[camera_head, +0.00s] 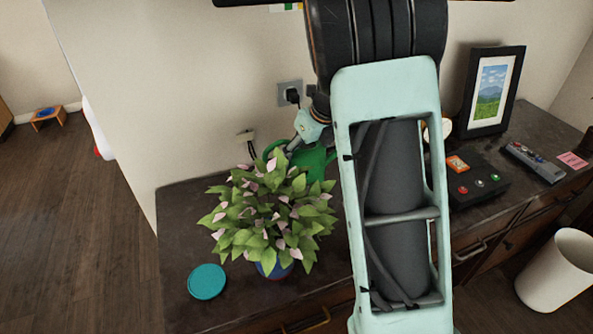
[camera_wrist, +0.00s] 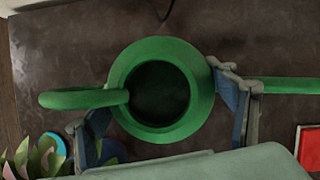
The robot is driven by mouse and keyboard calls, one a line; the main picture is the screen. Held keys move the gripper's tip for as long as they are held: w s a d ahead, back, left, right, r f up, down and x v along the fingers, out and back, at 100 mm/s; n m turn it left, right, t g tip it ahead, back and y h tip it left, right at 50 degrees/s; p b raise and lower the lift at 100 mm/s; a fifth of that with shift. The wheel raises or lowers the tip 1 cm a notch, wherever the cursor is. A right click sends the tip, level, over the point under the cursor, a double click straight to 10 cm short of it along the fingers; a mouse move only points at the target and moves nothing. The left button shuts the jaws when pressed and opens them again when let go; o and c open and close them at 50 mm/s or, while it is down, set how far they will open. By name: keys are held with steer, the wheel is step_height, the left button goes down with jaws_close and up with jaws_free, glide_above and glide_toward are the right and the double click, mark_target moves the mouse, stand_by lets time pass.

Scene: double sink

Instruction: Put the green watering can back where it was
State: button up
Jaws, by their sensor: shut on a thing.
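The green watering can (camera_head: 314,160) is behind the flowering plant in the head view, partly hidden by its leaves and by my arm. The wrist view looks down into the round open top of the green watering can (camera_wrist: 190,92), with its handle to the left and its spout to the right. My gripper (camera_head: 309,126) is at the can in the head view. In the wrist view my gripper (camera_wrist: 163,112) has one finger on each side of the can's body and is shut on it. I cannot tell whether the can's base touches the dark top.
The potted plant (camera_head: 268,215) stands in front of the can. A teal disc (camera_head: 207,281) lies on the dark cabinet top (camera_head: 180,225) at the front left.

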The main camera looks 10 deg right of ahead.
steer(key=w+f, duration=0.2)
steer(key=w+a+f, duration=0.1)
steer(key=w+f, duration=0.1)
steer(key=f, duration=0.1)
steer(key=shift+a, duration=0.15)
steer(key=shift+w+a+f+b, duration=0.1)
steer(key=shift+f+b, duration=0.45)
steer(key=shift+f, duration=1.2)
steer(key=shift+f, duration=0.1)
steer(key=o, duration=1.6)
steer(key=shift+f, duration=0.1)
steer(key=p+v, duration=0.1)
steer(key=v, duration=1.1)
steer(key=shift+p, duration=0.4)
